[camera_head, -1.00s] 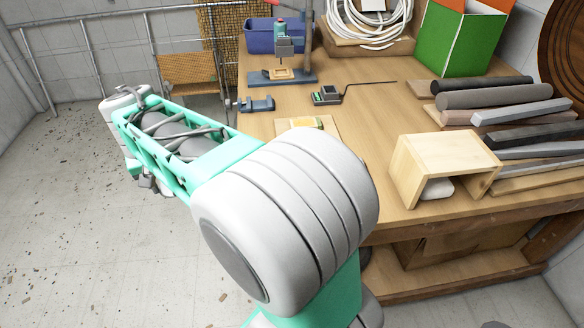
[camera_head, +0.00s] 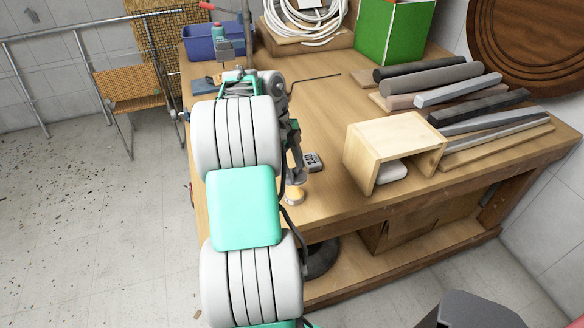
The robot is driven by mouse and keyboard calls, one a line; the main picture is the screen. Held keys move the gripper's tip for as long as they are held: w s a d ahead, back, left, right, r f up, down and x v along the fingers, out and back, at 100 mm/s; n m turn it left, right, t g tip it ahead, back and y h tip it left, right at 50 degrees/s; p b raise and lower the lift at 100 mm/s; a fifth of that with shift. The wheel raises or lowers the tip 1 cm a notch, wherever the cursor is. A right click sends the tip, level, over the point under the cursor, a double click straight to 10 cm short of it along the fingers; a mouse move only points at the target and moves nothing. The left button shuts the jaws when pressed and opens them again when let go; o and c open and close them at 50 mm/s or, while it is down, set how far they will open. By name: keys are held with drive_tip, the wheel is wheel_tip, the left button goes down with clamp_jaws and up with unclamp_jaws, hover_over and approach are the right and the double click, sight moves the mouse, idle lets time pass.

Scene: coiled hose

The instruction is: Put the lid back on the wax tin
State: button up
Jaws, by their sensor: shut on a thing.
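A small round tin (camera_head: 293,196) with a yellowish face and pale rim is near the front edge of the workbench (camera_head: 330,205). My gripper (camera_head: 297,174) points down just behind and above the tin. It is shut on a small, pale thing that looks like the lid, but its outline is mostly lost among the fingers. I cannot tell whether the held lid touches the tin. My own arm covers much of the left part of the bench.
A small grey device (camera_head: 312,161) lies just right of my gripper. An open wooden box (camera_head: 395,148) stands farther right, with bars and rods (camera_head: 455,85) beyond. A blue bin (camera_head: 213,42) and coiled white hose (camera_head: 305,20) are at the back. Bench between device and box is clear.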

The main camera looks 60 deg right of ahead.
sight(295, 193)
drive_tip(key=shift+w+f+b, duration=0.1)
drive_tip(key=shift+f+b, duration=2.6)
drive_tip(key=shift+f, duration=0.5)
drive_tip(key=shift+w+r, duration=0.1)
drive_tip(key=shift+f+b, duration=0.25)
drive_tip(key=shift+b, duration=0.35)
drive_tip(key=o, duration=1.4)
drive_tip(key=shift+o, duration=0.5)
drive_tip(key=o, duration=0.3)
